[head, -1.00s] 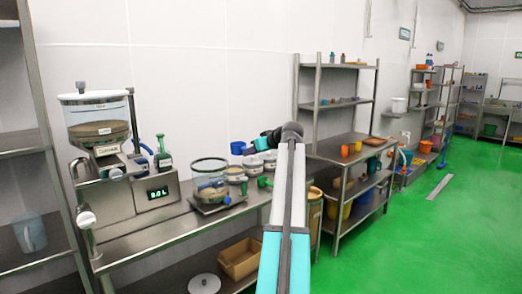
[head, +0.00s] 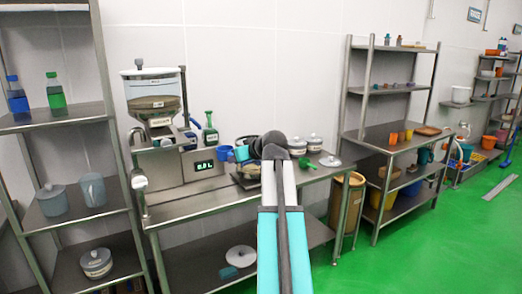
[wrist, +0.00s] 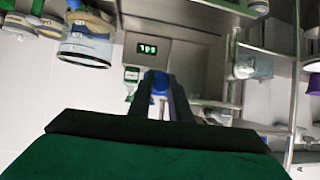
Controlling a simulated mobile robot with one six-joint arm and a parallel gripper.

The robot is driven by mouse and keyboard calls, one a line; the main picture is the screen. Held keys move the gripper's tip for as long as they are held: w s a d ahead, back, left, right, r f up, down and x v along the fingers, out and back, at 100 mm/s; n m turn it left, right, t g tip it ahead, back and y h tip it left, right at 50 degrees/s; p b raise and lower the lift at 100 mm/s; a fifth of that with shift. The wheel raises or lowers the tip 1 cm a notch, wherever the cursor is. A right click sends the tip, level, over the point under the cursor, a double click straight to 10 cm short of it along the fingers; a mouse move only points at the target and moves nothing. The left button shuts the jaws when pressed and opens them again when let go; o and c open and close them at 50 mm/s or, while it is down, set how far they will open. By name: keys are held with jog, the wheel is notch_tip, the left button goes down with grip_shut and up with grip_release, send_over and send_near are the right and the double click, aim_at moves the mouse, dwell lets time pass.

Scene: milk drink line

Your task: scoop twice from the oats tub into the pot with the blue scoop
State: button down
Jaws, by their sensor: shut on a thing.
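My gripper (head: 242,153) is shut on the blue scoop (head: 225,153) above the steel bench, in front of the dispenser. In the wrist view a blue part of the scoop (wrist: 160,84) shows between the fingers; whether its cup holds anything cannot be seen. In the head view the glass pot is mostly hidden behind my arm. A glass vessel, likely the pot (wrist: 85,48), appears at the upper left of the inverted wrist view. White lidded tubs (head: 295,145) (head: 315,143) stand right of my arm. Their labels are unreadable, so I cannot tell which tub holds oats.
The dispenser (head: 155,110) with a hopper stands on the bench (head: 175,212), with a green bottle (head: 210,132) beside it. A loose lid (head: 330,161) lies on the bench's right end; another lid (head: 240,257) is on the lower shelf. Shelving stands on both sides.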

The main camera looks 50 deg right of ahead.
jog(key=w+a+f+n+y, duration=0.1)
jog(key=w+a+f, duration=0.2)
jog(key=a, duration=1.3)
jog(key=w+a+f, duration=0.3)
jog(key=w+a, duration=0.4)
jog(key=a, duration=0.9)
jog(key=w+a+f+n+y, duration=0.1)
jog(key=w+a+f, duration=0.2)
jog(key=a, duration=1.3)
jog(key=w, duration=0.3)
jog(key=shift+f+n+y, duration=0.3)
jog(key=shift+a, duration=0.1)
